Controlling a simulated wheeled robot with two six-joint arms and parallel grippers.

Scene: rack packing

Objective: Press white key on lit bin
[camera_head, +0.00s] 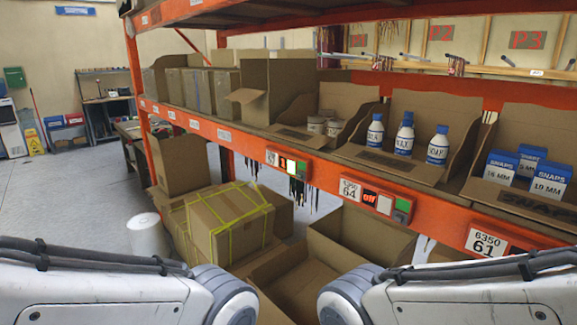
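Pick-light units are fixed along the orange shelf beam. The middle unit, by the label 6350 64 (350,190), has a display with glowing red characters (370,197), a white key (384,205) and a green key (403,205). It sits below the bin of white bottles with blue caps (406,138). The left unit (287,164) has a small display, a bright whitish key and a green key; its reading is too small to tell. A third unit, by the label 6350 61 (486,242), is partly cut off at right. Neither gripper is in view; only my arm links show at the bottom.
Cardboard bins on the shelf hold tins (320,125), bottles and blue-white SNAPS boxes (540,178). Below stand open cartons (350,237) and a yellow-strapped box (228,220). Dark strips hang under the beam. Open floor (65,205) lies at left.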

